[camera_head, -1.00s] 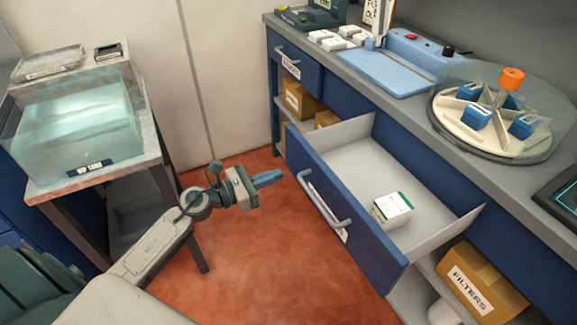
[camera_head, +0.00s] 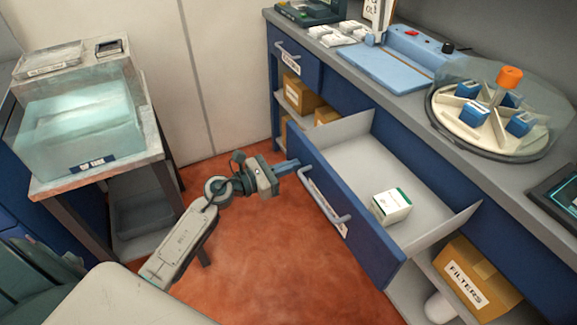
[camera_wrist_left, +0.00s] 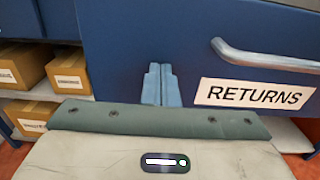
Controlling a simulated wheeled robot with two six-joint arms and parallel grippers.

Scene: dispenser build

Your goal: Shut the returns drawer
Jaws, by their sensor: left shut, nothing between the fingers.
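The returns drawer (camera_head: 372,232) is blue-fronted and stands pulled out from the counter. Its front, with a grey bar handle (camera_head: 326,198) and a label reading RETURNS (camera_wrist_left: 254,93), also shows in the left wrist view (camera_wrist_left: 200,30). A small white and green box (camera_head: 391,206) lies inside the drawer. My left gripper (camera_head: 291,167) is shut and empty, its fingertips at the drawer front's far end, left of the handle. In the left wrist view the fingers (camera_wrist_left: 160,84) point at the blue front; whether they touch it I cannot tell. My right gripper is not in view.
A counter (camera_head: 430,108) with a domed carousel (camera_head: 472,132) stands above the drawer. Cardboard boxes (camera_head: 474,278) sit on shelves beneath. A side table (camera_head: 100,178) with a translucent tub stands at left. Red floor lies clear in front of the drawer.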

